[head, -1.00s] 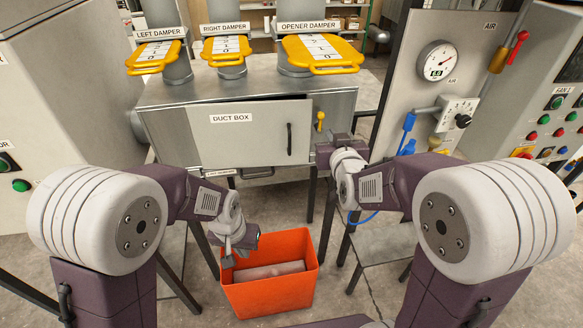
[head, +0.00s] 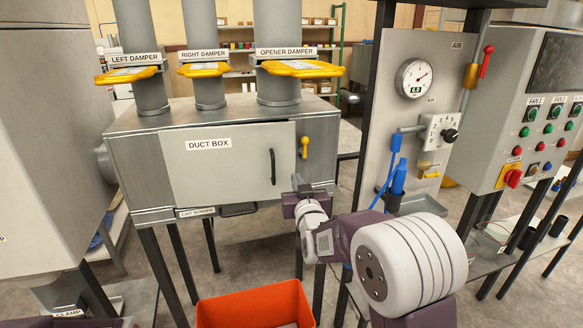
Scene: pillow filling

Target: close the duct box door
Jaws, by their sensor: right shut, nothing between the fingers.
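The duct box (head: 322,135) is a grey metal cabinet on legs at centre left. Its pale door (head: 225,168), labelled DUCT BOX, covers most of the front, and its right edge looks slightly proud of the frame. A dark vertical handle (head: 273,167) sits near that edge. A yellow latch lever (head: 304,147) stands upright on the frame to the right of the door. My right gripper (head: 297,183) is shut and empty at the door's lower right corner, below the lever; I cannot tell whether it touches the door. My left gripper is out of view.
Damper pipes with yellow handles (head: 300,69) rise from the box top. An orange bin (head: 256,302) is below, in front. An air panel with a gauge (head: 413,78) and blue hoses (head: 395,175) stands close on the right, beside a control cabinet (head: 545,100).

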